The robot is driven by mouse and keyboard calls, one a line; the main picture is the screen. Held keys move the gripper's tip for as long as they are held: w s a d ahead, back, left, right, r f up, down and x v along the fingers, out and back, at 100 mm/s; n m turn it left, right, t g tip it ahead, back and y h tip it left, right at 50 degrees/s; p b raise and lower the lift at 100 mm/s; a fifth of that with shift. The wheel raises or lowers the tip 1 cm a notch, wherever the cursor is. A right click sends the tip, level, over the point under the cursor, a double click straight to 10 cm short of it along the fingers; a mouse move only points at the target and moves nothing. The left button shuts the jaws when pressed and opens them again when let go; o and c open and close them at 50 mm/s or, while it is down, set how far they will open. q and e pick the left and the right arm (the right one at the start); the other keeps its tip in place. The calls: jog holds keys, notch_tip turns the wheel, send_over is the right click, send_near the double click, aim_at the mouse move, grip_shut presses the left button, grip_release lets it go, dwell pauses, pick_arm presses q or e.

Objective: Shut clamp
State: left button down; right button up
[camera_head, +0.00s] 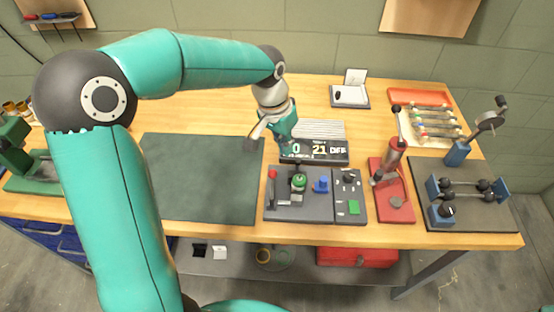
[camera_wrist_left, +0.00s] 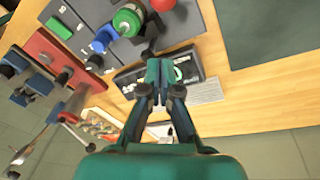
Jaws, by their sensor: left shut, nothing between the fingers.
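My left gripper (camera_head: 289,156) is shut and empty, just behind the back edge of the grey control panel (camera_head: 285,213). In the left wrist view its shut fingers (camera_wrist_left: 150,55) point at a green round part (camera_wrist_left: 127,21), with a small gap that I cannot judge. That green part also shows in the head view (camera_head: 299,182). A red-handled lever (camera_head: 272,176) stands at the panel's left side and a blue part (camera_head: 321,185) right of the green one. I cannot tell for sure which of these is the clamp. My right gripper is not in view.
A display box (camera_head: 328,157) stands behind the panel, close to my gripper. A red stand with a lever (camera_head: 393,158) and a dark plate with blue brackets (camera_head: 490,217) stand to the right. A dark green mat (camera_head: 200,180) lies clear on the left.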

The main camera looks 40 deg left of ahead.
aim_at(272, 184)
pick_arm(q)
jog(key=f, duration=0.3)
jog(key=shift+w+d+f, duration=0.2)
jog(key=shift+d+f, duration=0.05)
jog(key=shift+f, duration=0.1)
jog(key=s, duration=0.1)
jog(key=s+r+p, duration=0.1)
jog(key=s, duration=0.1)
jog(key=shift+s+a, duration=0.1)
jog(key=shift+s+p, duration=0.3)
jog(key=shift+f, duration=0.1)
